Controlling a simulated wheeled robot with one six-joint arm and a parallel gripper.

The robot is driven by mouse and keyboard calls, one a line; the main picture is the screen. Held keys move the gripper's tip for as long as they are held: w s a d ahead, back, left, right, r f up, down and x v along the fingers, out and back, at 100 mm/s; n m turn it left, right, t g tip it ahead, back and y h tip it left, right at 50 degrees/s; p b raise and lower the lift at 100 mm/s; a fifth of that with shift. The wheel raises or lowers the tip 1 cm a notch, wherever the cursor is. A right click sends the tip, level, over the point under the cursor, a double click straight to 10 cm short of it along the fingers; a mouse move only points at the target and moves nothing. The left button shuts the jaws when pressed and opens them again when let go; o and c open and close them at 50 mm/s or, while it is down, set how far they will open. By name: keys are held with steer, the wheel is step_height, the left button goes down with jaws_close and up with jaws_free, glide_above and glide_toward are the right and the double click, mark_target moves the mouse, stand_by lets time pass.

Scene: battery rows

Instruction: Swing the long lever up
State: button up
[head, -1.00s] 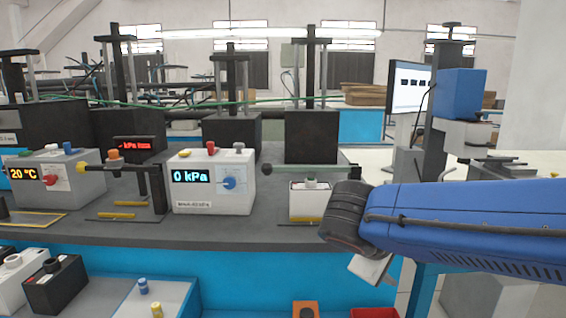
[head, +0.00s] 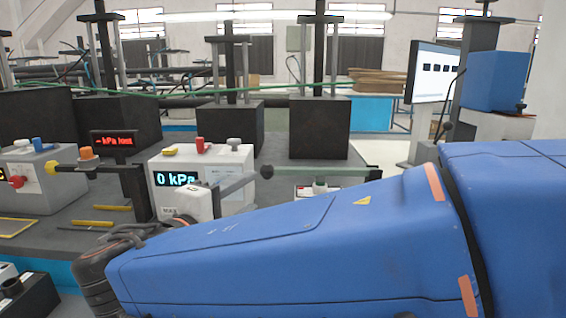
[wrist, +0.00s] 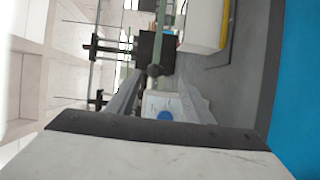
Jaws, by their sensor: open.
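The long lever is a grey-green bar (head: 320,172) with a dark ball knob (head: 267,171) at its left end. It lies about level, and its right end meets a dark bracket. In the wrist view the ball knob (wrist: 154,71) shows ahead near the fingertips, with the bar (wrist: 165,30) running away from it. My gripper (head: 248,180) is open, with its fingers pointing at the knob from the left. Its fingers also show in the wrist view (wrist: 160,88), spread apart. I cannot tell whether a finger touches the knob.
A white box reading 0 kPa (head: 210,160) stands behind my gripper. A shorter dark lever with a yellow knob (head: 52,168) is at left. Dark press blocks (head: 320,128) stand behind the long lever. A monitor (head: 432,72) is at right. My arm hides much of the bench front.

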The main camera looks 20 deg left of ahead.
steer(key=w+d, duration=0.1)
steer(key=w, duration=1.5)
steer(key=shift+w+r+t+y, duration=0.2)
steer(key=shift+t+y, duration=0.1)
steer(key=shift+r, duration=0.1)
jaws_close()
